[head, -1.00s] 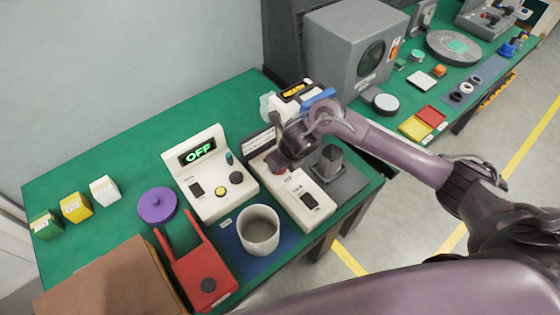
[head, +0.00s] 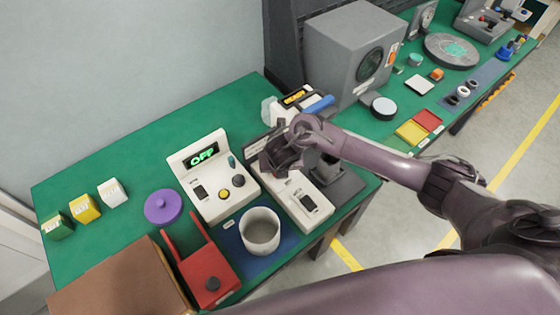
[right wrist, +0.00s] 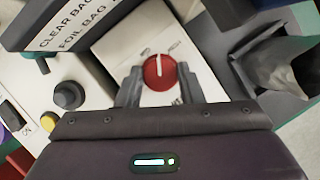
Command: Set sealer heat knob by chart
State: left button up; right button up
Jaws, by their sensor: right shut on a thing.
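The white sealer (head: 312,203) stands near the front right of the green table. Its red heat knob (right wrist: 160,72) shows in the right wrist view, with a white pointer line toward the top of that picture; the labels around it are too small to read. My right gripper (head: 279,162) is over the sealer, and its fingers (right wrist: 158,88) are shut on either side of the knob. In the head view the gripper hides the knob. The chart (right wrist: 72,28) behind it reads "CLEAR BAG" and "FOIL BAG"; its settings are cut off. My left gripper is out of view.
A white unit (head: 211,196) with a display reading OFF stands left of the sealer. A grey block (head: 325,170) stands close right of the gripper.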

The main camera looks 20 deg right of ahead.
aim_at(274, 182)
jog(key=m+p, duration=0.1)
jog(key=m, duration=0.1)
jog(key=m+h+p, duration=0.1)
jog(key=m+p, duration=0.1)
jog(key=shift+w+a+r+g, duration=0.1)
jog(key=shift+a+r+g, duration=0.1)
jog(key=shift+g, duration=0.1)
jog(key=shift+f+m+h+p, duration=0.1)
jog(key=shift+m+h+p, duration=0.4)
jog(key=shift+m+p, duration=0.25)
jog(key=o, duration=1)
jog(key=shift+c, duration=0.2)
jog(key=p+v, duration=0.2)
jog(key=v, duration=0.5)
jog(key=shift+r, duration=0.35)
